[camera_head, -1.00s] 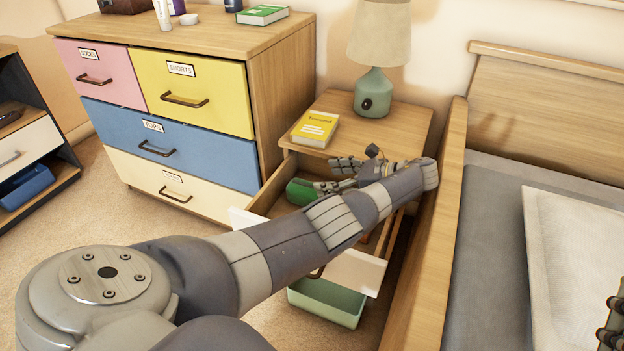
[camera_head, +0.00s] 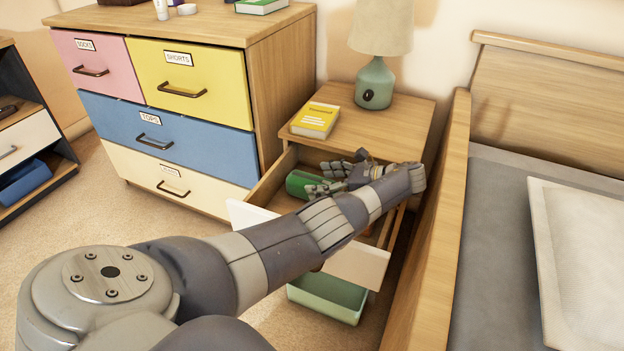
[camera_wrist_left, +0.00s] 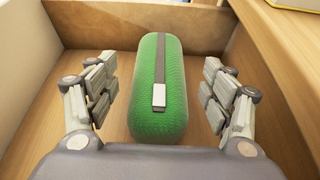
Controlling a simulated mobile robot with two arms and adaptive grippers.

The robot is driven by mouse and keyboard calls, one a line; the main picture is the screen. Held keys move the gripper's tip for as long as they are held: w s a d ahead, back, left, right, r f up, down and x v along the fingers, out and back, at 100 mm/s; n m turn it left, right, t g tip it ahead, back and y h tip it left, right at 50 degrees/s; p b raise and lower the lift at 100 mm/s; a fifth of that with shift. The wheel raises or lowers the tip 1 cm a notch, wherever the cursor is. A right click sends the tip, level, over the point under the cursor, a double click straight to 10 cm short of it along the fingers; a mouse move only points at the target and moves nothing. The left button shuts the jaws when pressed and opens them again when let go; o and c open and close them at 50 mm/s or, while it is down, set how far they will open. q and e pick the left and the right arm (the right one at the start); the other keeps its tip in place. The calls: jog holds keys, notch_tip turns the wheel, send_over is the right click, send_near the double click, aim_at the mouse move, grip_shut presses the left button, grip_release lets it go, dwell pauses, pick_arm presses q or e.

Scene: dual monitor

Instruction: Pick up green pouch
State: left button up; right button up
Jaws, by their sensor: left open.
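The green pouch (camera_head: 303,184) lies in the open nightstand drawer (camera_head: 265,194), at its left side in the head view. In the left wrist view the pouch (camera_wrist_left: 158,100) is a rounded green case with a dark zip strip and a pale pull tab. It lies lengthwise between the fingers of my left gripper (camera_wrist_left: 160,100). The fingers are open, with a gap on each side of the pouch. In the head view my left gripper (camera_head: 335,178) reaches into the drawer from the right of the pouch, and the arm hides part of the drawer.
A yellow book (camera_head: 316,119) and a lamp (camera_head: 375,80) stand on the nightstand top (camera_head: 395,125) above the drawer. A dresser (camera_head: 190,110) stands left, a bed frame (camera_head: 432,235) right. A green bin (camera_head: 328,299) is below the drawer.

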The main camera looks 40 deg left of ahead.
aim_at(308, 181)
pick_arm(q)
jog(key=b+x, duration=0.1)
jog(key=x, duration=0.4)
jog(key=c, duration=1.2)
